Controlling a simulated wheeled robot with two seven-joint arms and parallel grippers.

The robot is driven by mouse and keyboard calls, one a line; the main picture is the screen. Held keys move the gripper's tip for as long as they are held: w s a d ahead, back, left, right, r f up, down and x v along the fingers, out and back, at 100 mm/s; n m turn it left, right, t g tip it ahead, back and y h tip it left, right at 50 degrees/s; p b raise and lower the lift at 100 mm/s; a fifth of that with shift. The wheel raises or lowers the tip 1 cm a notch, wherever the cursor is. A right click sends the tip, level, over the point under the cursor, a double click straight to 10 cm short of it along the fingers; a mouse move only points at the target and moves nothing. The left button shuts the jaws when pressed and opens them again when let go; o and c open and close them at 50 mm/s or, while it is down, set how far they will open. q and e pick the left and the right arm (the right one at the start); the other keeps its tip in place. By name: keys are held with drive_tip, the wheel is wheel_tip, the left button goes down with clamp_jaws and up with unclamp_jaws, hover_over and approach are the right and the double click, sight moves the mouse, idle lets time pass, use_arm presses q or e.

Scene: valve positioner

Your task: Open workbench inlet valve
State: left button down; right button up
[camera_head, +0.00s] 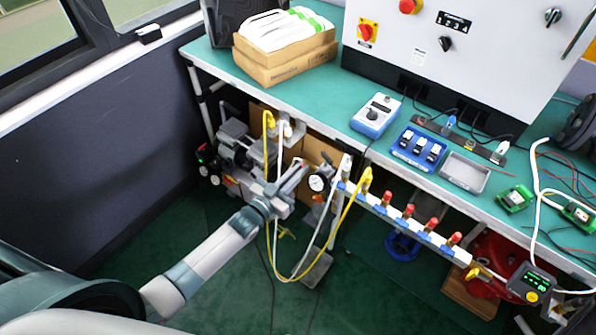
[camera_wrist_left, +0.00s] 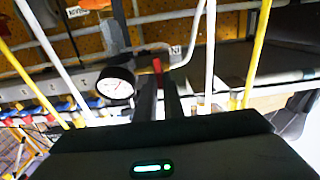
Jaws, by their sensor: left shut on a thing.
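My left gripper (camera_head: 295,180) reaches under the front edge of the workbench, just left of a round white pressure gauge (camera_head: 318,183). In the left wrist view its two dark fingers (camera_wrist_left: 160,88) are close together, with a red valve handle (camera_wrist_left: 157,66) showing between their tips. The gripper is shut on this handle. The valve body behind it is mostly hidden by the fingers. The gauge (camera_wrist_left: 115,84) also shows left of the fingers in the left wrist view. My right gripper is in neither view.
A white manifold with several red-capped valves (camera_head: 409,211) runs along the bench front to the right. Yellow and white hoses (camera_head: 343,222) hang close to the gripper. The green bench top (camera_head: 330,95) is above. Dark floor lies clear to the left.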

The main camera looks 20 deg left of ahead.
use_arm(q)
drive_tip(key=shift+m, duration=0.3)
drive_tip(key=shift+s+d+f+m+b, duration=0.2)
drive_tip(key=shift+m+b, duration=0.45)
drive_tip(key=shift+m, duration=2.25)
drive_tip(key=shift+w+d+f+m+b, duration=0.2)
drive_tip(key=shift+m+b, duration=0.5)
drive_tip(key=shift+m, duration=2.2)
drive_tip(key=shift+s+d+f+m+b, duration=0.25)
drive_tip(key=shift+m+b, duration=0.4)
drive_tip(key=shift+m, duration=2.25)
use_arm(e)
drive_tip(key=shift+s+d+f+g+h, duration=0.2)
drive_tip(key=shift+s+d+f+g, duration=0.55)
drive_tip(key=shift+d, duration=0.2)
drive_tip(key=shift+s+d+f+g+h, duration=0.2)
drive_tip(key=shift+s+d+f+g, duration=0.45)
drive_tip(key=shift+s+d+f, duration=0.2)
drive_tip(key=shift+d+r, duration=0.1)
use_arm(q)
drive_tip(key=c, duration=1.9)
unclamp_jaws()
drive_tip(key=shift+o, duration=0.2)
